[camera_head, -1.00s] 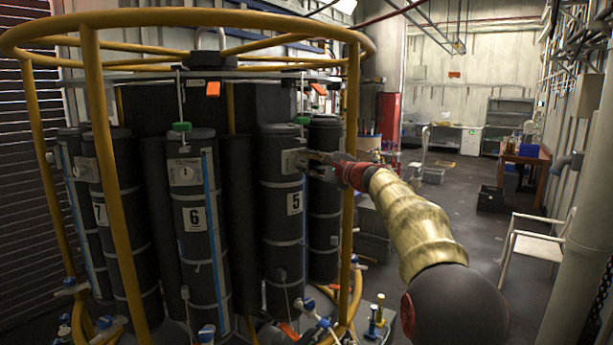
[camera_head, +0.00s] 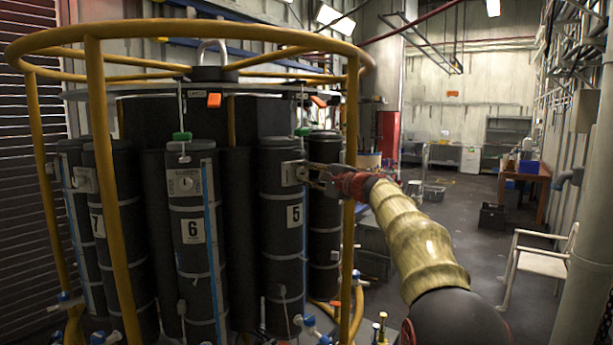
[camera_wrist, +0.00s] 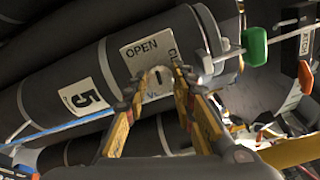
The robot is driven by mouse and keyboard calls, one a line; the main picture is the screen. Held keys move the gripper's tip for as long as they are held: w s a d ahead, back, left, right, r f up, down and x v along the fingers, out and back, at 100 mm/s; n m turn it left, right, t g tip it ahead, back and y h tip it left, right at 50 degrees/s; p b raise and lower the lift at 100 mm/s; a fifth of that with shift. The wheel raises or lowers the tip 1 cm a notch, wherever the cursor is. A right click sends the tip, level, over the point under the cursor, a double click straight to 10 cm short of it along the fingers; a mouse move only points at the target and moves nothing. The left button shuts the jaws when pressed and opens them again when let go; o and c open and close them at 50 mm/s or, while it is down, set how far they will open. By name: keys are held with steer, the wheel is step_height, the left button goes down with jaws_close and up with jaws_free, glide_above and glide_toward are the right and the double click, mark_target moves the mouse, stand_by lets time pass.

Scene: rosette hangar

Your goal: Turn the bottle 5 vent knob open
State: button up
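Bottle 5 (camera_head: 283,235) is a dark cylinder with a white "5" label, standing upright in the rack. In the wrist view bottle 5 (camera_wrist: 180,37) lies slantwise, and its metal vent plate (camera_wrist: 140,47) reads "OPEN"; other lettering is partly hidden. The pale rounded vent knob (camera_wrist: 158,73) shows at the fingertips. My gripper (camera_head: 303,174) reaches the plate from the right. In the wrist view my gripper (camera_wrist: 160,84) has its yellowish fingers spread apart, one tip on either side of the knob. I cannot tell whether the tips press on it.
A yellow tubular frame (camera_head: 98,150) surrounds the bottles, with an upright just right of bottle 5. Bottle 6 (camera_head: 190,265) stands to its left. A green tag (camera_wrist: 254,47) on a rod is close to the plate. A white chair (camera_head: 540,258) stands on open floor at right.

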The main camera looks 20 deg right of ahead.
steer(key=o, duration=0.4)
steer(key=v, duration=1.2)
stand_by(0.4)
